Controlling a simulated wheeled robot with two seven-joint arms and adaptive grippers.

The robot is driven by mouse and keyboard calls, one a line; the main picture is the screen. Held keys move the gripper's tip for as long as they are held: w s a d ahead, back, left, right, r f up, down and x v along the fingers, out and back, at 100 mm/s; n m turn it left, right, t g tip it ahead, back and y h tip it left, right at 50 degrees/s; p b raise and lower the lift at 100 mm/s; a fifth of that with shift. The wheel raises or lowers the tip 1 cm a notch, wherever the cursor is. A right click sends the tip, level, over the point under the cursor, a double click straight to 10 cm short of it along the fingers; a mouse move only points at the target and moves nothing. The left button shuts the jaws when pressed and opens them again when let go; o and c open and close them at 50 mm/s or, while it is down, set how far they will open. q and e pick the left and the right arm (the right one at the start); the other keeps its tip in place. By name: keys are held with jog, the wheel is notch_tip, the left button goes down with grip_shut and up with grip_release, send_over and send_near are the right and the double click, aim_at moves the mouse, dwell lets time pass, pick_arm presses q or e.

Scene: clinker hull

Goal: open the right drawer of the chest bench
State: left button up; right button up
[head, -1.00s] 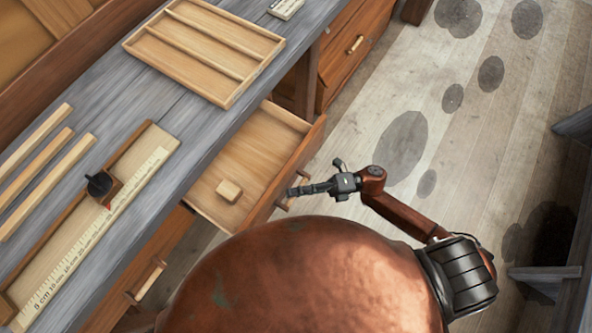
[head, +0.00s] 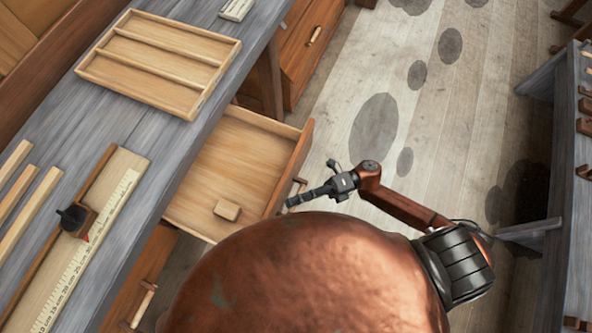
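A wooden drawer (head: 236,160) stands pulled out from under the grey-topped bench (head: 150,190), with a small wooden block (head: 227,210) lying inside it. The bar handle (head: 299,184) on its front is partly hidden. My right gripper (head: 309,183) is at the drawer front, beside the handle. One dark finger points left just below the handle and the other stands up apart from it. The gripper looks open, with nothing visible between the fingers. Whether it touches the handle I cannot tell. My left gripper is not in view.
A closed drawer with a handle (head: 144,303) is at lower left, and a wooden drawer front (head: 308,45) is farther up. On the bench lie a divided tray (head: 160,62), wooden strips and a ruler board (head: 85,235). Plank floor (head: 440,130) is clear; a grey rack (head: 555,150) stands right.

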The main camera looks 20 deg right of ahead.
jog(key=shift+o, duration=0.5)
jog(key=shift+d, duration=0.1)
jog(key=d+f, duration=0.1)
jog(key=d, duration=1)
jog(key=shift+w+d+f, duration=0.35)
jog(key=shift+d, duration=0.05)
